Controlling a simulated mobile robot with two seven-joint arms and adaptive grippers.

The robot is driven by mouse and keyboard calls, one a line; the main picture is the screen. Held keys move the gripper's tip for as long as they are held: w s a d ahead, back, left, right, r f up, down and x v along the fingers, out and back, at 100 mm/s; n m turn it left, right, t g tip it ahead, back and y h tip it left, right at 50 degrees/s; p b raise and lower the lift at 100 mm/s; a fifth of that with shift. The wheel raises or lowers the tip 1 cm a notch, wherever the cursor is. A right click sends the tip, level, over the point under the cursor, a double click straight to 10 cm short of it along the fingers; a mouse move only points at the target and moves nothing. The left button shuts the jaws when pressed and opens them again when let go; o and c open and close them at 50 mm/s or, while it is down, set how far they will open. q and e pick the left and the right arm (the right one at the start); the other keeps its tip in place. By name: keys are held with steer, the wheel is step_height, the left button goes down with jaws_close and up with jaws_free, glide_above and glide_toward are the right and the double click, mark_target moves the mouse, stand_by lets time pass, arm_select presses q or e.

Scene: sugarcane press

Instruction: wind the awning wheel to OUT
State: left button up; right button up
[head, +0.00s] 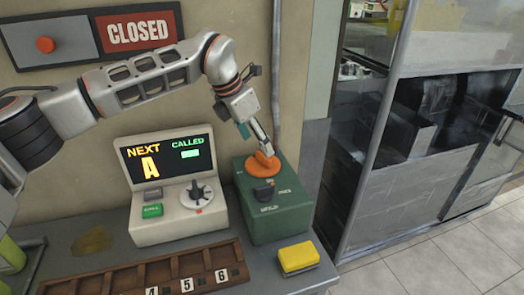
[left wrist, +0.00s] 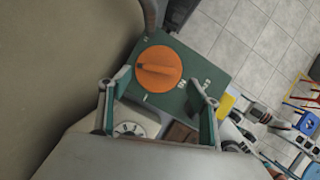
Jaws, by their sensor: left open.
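An orange round wheel (head: 262,165) with a raised grip bar sits on the green box (head: 282,220). Small pale marks lie around it, too small to read. In the left wrist view the orange wheel (left wrist: 158,68) and its bar show in full, on the green top (left wrist: 205,72). My left gripper (head: 267,149) is over the wheel in the head view, its fingers pointing down. In the left wrist view its two fingers (left wrist: 160,103) are wide apart with nothing between them. I cannot tell whether a fingertip touches the wheel. My right gripper is out of view.
A white console (head: 150,232) with a screen and dial (head: 198,195) stands left of the green box. A yellow block (head: 298,258) and a brown number tray (head: 110,285) lie in front. A CLOSED sign (head: 138,32) hangs behind.

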mark_target(262, 155)
arm_select(q)
steer(key=x, duration=0.6)
steer(key=shift+b, duration=0.3)
steer(key=c, duration=1.1)
